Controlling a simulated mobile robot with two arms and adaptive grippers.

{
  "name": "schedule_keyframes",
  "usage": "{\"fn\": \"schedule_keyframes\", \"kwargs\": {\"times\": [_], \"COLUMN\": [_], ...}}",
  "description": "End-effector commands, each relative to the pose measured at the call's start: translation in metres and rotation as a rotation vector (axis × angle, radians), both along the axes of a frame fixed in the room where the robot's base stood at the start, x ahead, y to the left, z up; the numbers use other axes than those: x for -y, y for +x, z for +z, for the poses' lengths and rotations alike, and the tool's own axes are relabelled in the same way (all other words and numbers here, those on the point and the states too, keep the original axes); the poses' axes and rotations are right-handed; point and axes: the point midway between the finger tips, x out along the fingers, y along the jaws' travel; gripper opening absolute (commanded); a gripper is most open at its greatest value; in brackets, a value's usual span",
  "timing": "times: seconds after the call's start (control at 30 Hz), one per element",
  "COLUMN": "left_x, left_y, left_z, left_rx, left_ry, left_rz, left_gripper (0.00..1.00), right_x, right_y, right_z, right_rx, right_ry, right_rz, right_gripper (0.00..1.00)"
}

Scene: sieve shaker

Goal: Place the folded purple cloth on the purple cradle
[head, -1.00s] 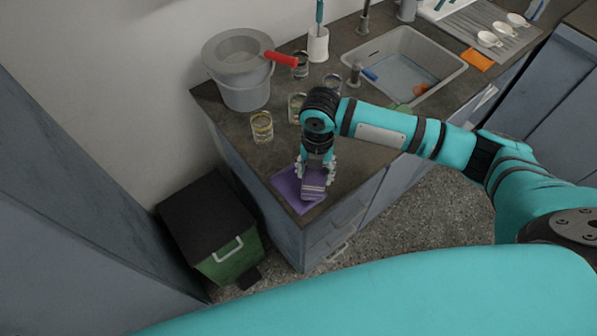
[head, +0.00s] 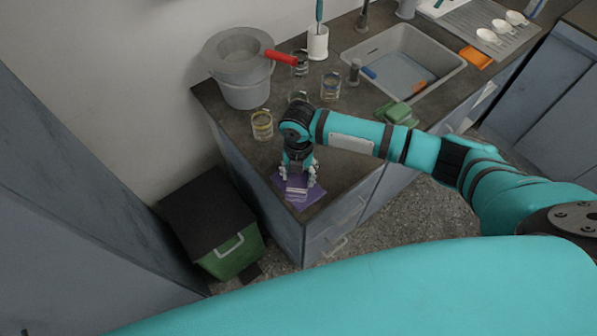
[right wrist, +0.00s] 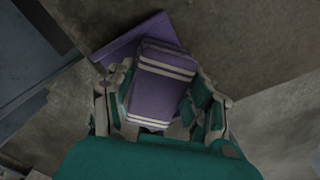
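The folded purple cloth (right wrist: 160,85) has pale stripes near its ends and lies between the fingers of my right gripper (right wrist: 160,110) in the right wrist view. The finger pads appear to press on both its sides. In the head view my right gripper (head: 299,179) points down at the counter's near corner, with the cloth (head: 297,187) under it. The flat purple cradle (head: 312,196) lies below the cloth and partly hidden; its corner also shows in the right wrist view (right wrist: 125,43). I cannot tell whether the cloth touches it. My left gripper is out of view.
A glass jar (head: 262,125) stands just behind my right gripper, with more jars and a grey bucket (head: 245,90) further back. A green bin (head: 232,255) stands on the floor left of the counter.

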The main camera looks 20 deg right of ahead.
Motion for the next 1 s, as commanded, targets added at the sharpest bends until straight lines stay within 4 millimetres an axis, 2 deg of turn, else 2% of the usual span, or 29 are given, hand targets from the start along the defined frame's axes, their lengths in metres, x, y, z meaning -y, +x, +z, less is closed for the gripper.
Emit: {"fn": "schedule_keyframes", "kwargs": {"times": [0.03, 0.17, 0.4, 0.53, 0.67, 1.0], "left_x": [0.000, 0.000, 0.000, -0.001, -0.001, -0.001], "left_y": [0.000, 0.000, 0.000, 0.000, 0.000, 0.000], "left_z": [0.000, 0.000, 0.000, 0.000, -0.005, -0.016], "left_rx": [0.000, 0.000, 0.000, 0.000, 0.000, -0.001], "left_ry": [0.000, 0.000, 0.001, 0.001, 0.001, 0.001], "left_rz": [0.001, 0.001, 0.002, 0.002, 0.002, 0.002], "left_gripper": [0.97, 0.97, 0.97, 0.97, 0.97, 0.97], "right_x": [0.000, 0.000, 0.000, 0.000, 0.000, 0.000], "right_y": [0.000, 0.000, 0.000, 0.001, 0.001, 0.001], "right_z": [0.000, 0.000, 0.000, 0.008, 0.028, 0.099], "right_rx": [-0.001, -0.001, -0.001, 0.002, 0.004, 0.003], "right_ry": [0.000, 0.000, 0.000, 0.002, 0.001, 0.002], "right_rz": [0.000, 0.000, 0.000, 0.001, 0.001, 0.001], "right_gripper": [0.59, 0.74, 0.74, 0.74, 0.74, 0.74]}}
